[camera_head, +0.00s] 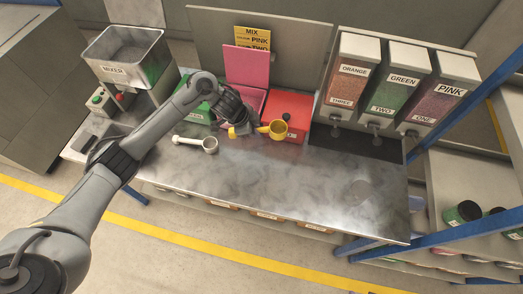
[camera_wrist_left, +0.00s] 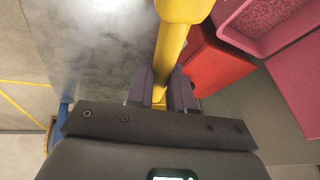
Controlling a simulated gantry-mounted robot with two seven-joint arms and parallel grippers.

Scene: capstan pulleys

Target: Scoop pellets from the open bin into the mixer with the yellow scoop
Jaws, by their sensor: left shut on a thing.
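The yellow scoop (camera_head: 279,129) is above the steel bench in front of the red bin. My left gripper (camera_head: 247,128) is shut on its handle, which also shows between the fingers (camera_wrist_left: 161,90) in the left wrist view (camera_wrist_left: 175,45). The scoop's cup is cut off in the wrist view. The open pink bin (camera_head: 246,65) has its lid raised and stands behind my gripper; pink pellets show inside it in the wrist view (camera_wrist_left: 264,46). The mixer (camera_head: 113,70), a steel hopper with a label, stands at the far left. My right gripper is not in view.
A closed red bin (camera_head: 292,104) stands right of the pink bin, and a green bin (camera_head: 196,115) left of it. A white scoop (camera_head: 210,145) lies on the bench (camera_head: 290,180). Labelled dispensers (camera_head: 397,90) stand at the back right. The bench front is mostly clear.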

